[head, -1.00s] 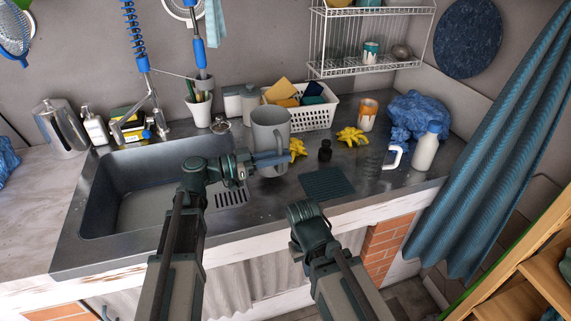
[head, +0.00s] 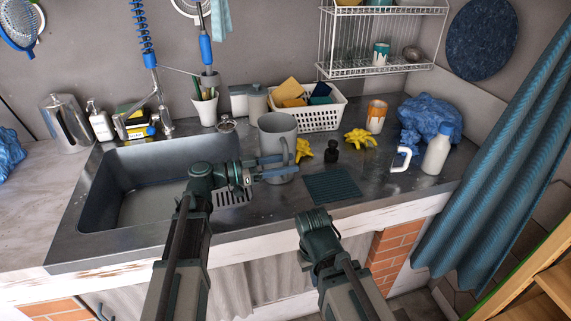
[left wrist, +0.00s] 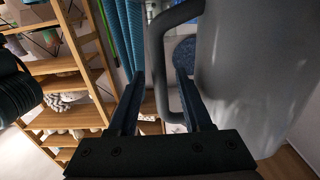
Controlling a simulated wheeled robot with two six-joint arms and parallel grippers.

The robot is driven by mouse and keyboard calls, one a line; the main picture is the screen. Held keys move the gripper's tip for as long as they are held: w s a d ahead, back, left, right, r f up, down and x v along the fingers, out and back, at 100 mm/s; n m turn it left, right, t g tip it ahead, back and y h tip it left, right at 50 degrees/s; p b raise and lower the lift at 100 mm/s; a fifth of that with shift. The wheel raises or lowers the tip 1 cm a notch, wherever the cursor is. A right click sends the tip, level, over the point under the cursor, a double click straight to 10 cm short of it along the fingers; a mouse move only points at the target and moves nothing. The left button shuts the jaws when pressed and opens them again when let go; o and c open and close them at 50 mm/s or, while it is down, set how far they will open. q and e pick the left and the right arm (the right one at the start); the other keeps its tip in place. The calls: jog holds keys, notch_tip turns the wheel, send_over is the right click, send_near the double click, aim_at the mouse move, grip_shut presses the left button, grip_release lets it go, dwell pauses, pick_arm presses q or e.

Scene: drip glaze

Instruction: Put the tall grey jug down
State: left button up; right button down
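The jug's grey wall (left wrist: 250,75) fills the right side of that view. Part of my right arm shows at the lower middle of the head view, but its fingers do not show.
The sink (head: 150,205) lies left of the jug. A dark ribbed mat (head: 331,187) lies in front right. A white bottle (head: 437,156) stands farther right.

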pick_arm(q)
jog(key=shift+r, duration=0.15)
jog(key=shift+a, duration=0.2)
jog(key=v, duration=1.1)
jog(key=shift+a, duration=0.3)
jog(key=shift+s, duration=0.2)
